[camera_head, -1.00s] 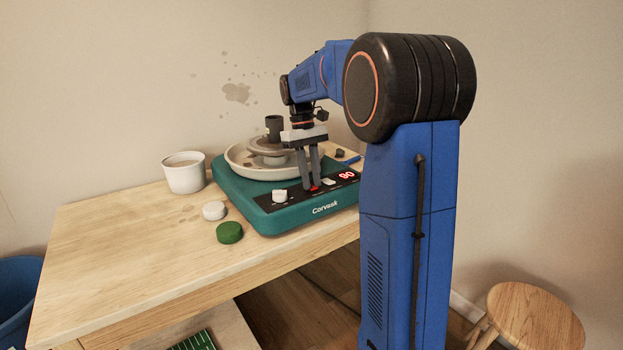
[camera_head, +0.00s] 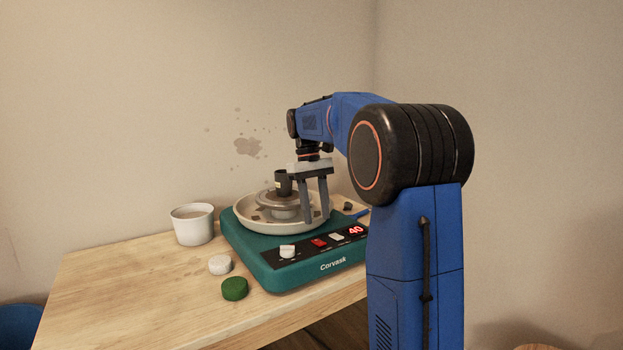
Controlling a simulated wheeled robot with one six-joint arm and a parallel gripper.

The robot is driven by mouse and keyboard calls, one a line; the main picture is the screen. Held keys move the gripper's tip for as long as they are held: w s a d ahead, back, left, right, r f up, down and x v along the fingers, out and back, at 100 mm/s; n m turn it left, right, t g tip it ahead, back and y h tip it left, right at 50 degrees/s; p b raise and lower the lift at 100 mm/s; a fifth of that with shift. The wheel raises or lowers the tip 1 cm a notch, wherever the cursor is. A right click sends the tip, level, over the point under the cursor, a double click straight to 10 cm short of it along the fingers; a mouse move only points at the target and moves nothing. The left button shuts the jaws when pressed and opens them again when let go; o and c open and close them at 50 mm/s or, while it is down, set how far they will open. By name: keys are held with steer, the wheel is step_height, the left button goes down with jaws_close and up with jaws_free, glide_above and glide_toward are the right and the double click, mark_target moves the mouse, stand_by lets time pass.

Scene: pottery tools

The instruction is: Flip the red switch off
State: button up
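The red switch (camera_head: 319,242) is a small red rocker on the black front panel of a teal pottery wheel (camera_head: 292,276) marked Corvask. It is in plain sight between a white knob and a white switch. I cannot tell its rocker position for sure. A red display (camera_head: 355,230) on the panel's right reads 40. My gripper (camera_head: 316,220) points down just above and behind the red switch. Its two grey fingers are apart with nothing between them, and the tips appear clear of the switch.
The white knob (camera_head: 287,252) and white switch (camera_head: 336,237) flank the red switch. The wheel's pale basin (camera_head: 240,218) stands behind my fingers. A white cup (camera_head: 192,226), a white disc (camera_head: 220,265) and a green disc (camera_head: 234,288) are left on the wooden table (camera_head: 130,290), which is clear farther left.

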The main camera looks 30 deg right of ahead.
steer(key=v, duration=1.1)
steer(key=s+a+f+t, duration=0.2)
steer(key=s+a+f, duration=0.25)
steer(key=s, duration=0.45)
steer(key=s+a+f+t, duration=0.2)
steer(key=s+a+f, duration=0.3)
steer(key=s, duration=0.5)
steer(key=s+a+f+t, duration=0.2)
steer(key=s+a+f, duration=0.1)
steer(key=s+f, duration=0.4)
steer(key=s+a+f+t, duration=0.1)
steer(key=s+a+f, duration=0.2)
steer(key=s+f, duration=0.5)
steer(key=shift+a+f+t, duration=0.2)
steer(key=shift+f+t, duration=0.2)
